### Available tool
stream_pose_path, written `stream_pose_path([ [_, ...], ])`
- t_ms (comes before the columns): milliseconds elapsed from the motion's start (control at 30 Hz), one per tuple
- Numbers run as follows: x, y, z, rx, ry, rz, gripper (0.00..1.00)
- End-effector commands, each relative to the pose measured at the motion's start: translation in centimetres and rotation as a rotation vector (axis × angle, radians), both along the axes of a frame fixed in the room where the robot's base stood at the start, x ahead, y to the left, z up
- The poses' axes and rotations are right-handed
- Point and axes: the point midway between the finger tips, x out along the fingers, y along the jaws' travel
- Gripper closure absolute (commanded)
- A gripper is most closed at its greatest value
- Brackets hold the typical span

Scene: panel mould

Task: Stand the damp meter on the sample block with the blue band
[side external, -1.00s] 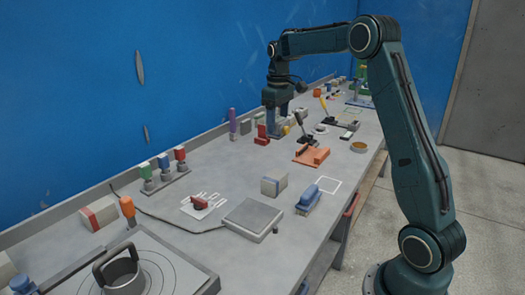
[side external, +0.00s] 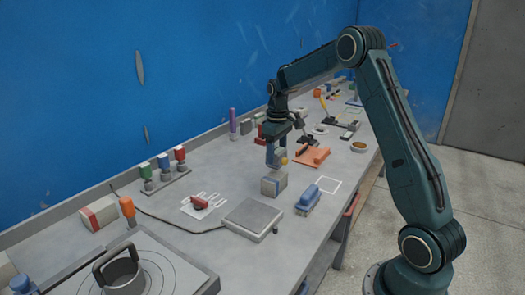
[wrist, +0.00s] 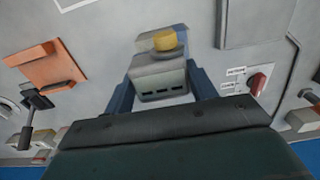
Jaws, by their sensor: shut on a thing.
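In the wrist view the meter (wrist: 158,82) sits between my two blue fingers (wrist: 162,92).
An orange fixture (side external: 312,157) stands behind, and a red-banded block (side external: 99,213) is far left. A white outlined square (side external: 328,185) on the bench is empty.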

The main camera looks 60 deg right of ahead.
Motion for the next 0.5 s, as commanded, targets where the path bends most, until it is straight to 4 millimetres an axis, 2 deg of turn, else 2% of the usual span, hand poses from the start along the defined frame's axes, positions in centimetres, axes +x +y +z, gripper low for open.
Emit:
stream_pose_path([
  [233, 0.0, 0.0, -2.7, 0.000, 0.001, 0.000, 0.78],
  [500, 0.0, 0.0, -3.1, -0.001, -0.001, 0.000, 0.78],
])
